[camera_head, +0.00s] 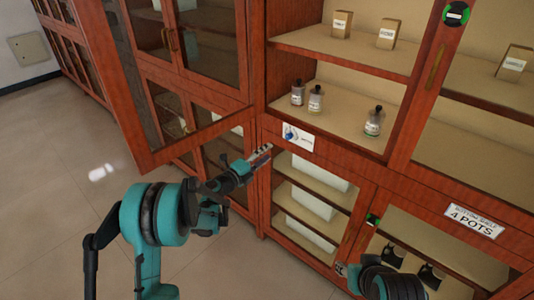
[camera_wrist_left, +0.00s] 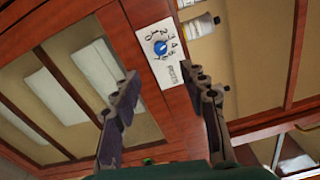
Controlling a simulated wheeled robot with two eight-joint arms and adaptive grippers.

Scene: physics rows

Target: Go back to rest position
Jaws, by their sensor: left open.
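My left gripper (camera_head: 262,154) is in front of the cabinet, just left of and below a white dial plate with a blue knob (camera_head: 298,137). In the left wrist view my left gripper (camera_wrist_left: 162,88) has its two dark fingers wide apart with nothing between them. The dial plate (camera_wrist_left: 160,50) shows beyond the fingertips, apart from them. My right arm (camera_head: 385,282) shows at the bottom right. Its gripper is mostly hidden, and I cannot tell its jaw state.
A glass cabinet door (camera_head: 190,145) stands open at the left, close to my left arm. Small bottles (camera_head: 315,98) and boxes (camera_head: 387,34) stand on the open shelves. A label about pots (camera_head: 474,221) marks the lower right cabinet. Free floor (camera_head: 50,180) lies at the left.

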